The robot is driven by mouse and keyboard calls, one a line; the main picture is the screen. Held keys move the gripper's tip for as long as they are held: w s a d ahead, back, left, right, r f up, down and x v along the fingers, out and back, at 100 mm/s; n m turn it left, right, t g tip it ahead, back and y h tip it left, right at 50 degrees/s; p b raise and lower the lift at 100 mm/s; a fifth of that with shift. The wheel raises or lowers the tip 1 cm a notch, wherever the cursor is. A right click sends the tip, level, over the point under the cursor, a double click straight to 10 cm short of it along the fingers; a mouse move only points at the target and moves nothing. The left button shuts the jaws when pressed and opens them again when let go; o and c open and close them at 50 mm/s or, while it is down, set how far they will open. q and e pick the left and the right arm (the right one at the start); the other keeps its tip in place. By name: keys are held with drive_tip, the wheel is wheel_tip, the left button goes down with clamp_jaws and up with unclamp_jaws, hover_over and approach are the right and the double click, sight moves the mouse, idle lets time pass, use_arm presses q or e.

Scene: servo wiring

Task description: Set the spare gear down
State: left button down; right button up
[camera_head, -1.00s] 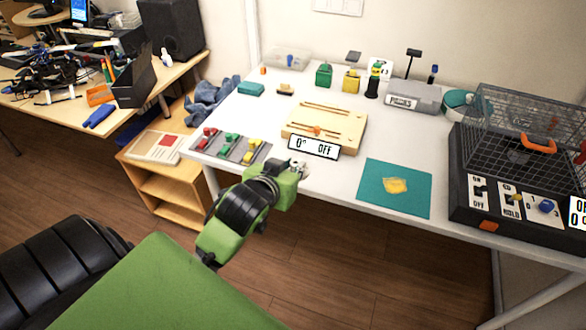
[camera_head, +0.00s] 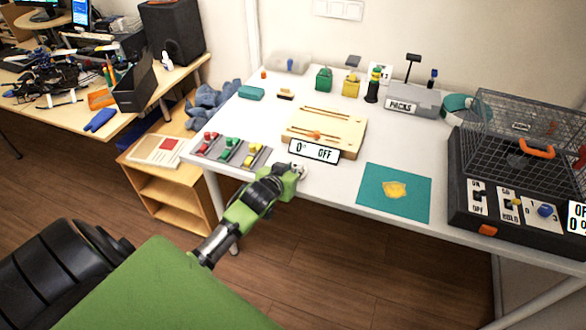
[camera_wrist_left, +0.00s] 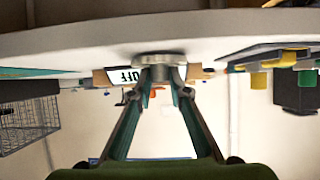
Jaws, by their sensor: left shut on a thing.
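My left gripper (camera_head: 298,172) is at the front edge of the white table (camera_head: 335,178), just in front of the display that reads "0° OFF". It is shut on a small grey round piece, the spare gear (camera_head: 301,169). In the left wrist view the grey gear (camera_wrist_left: 152,59) sits between the two fingertips (camera_wrist_left: 158,72), close against the table surface. I cannot tell whether it touches the table. My right gripper is not in view.
The wooden fixture (camera_head: 350,128) and its display (camera_head: 314,151) stand just behind the gripper. A rack of coloured connectors (camera_head: 230,150) is to the left. A teal mat (camera_head: 412,205) with a yellow patch lies right. A wire cage (camera_head: 525,125) stands far right.

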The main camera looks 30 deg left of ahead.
use_arm(q)
drive_tip(key=shift+f, duration=0.2)
drive_tip(key=c, duration=1.9)
unclamp_jaws()
